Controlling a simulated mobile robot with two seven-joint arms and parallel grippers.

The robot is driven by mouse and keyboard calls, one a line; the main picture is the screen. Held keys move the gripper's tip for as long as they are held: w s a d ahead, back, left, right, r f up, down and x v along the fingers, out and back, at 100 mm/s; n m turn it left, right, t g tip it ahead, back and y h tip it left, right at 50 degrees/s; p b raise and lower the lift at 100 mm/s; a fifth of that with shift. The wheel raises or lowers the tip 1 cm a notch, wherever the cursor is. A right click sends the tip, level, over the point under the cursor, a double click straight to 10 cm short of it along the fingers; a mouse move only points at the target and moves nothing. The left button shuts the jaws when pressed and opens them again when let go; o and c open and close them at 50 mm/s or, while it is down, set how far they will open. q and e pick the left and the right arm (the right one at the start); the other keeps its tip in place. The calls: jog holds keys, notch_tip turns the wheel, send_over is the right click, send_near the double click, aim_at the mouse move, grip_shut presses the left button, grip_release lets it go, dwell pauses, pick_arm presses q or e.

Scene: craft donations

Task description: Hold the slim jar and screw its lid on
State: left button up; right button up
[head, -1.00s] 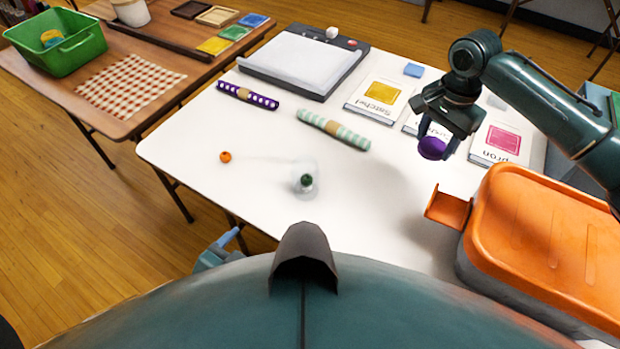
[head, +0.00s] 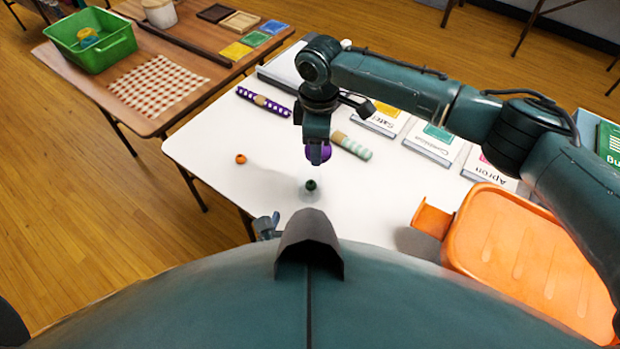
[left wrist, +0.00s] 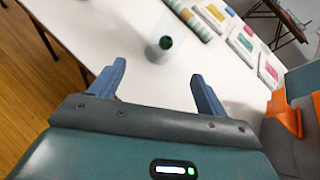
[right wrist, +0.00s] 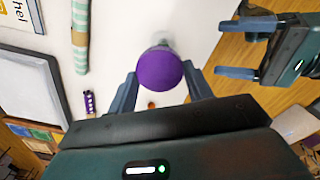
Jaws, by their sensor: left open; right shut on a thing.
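The slim jar (head: 311,192) looks clear and stands upright on the white table, with a dark green round thing in or on it. In the left wrist view the jar (left wrist: 157,54) is beyond my left gripper (left wrist: 158,78), between the lines of its fingers, not touched. My left gripper (head: 267,227) is open and empty, left of the jar and nearer me. My right gripper (head: 318,156) is shut on the purple lid (right wrist: 160,71), held above the table behind the jar in the head view. The lid hides most of what lies beneath it.
An orange ball (head: 240,159) lies left of the jar. Rolls of purple (head: 262,101) and striped fabric (head: 352,147) and several booklets (head: 434,140) lie farther back. An orange tray (head: 540,245) is at the right. The table around the jar is clear.

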aim_at(308, 190)
jog(key=a+n, duration=0.1)
jog(key=n, duration=0.1)
jog(key=shift+s+a+r+n, duration=0.1)
jog(key=shift+a+r+n, duration=0.2)
jog(key=shift+a, duration=0.1)
pick_arm(q)
jog(key=m, duration=0.1)
jog(key=r+m, duration=0.1)
jog(key=shift+d+m+t, duration=0.3)
jog(key=shift+d, duration=0.05)
jog(key=x, duration=1.2)
jog(key=c, duration=1.5)
pick_arm(e)
jog(key=shift+f, duration=2.55)
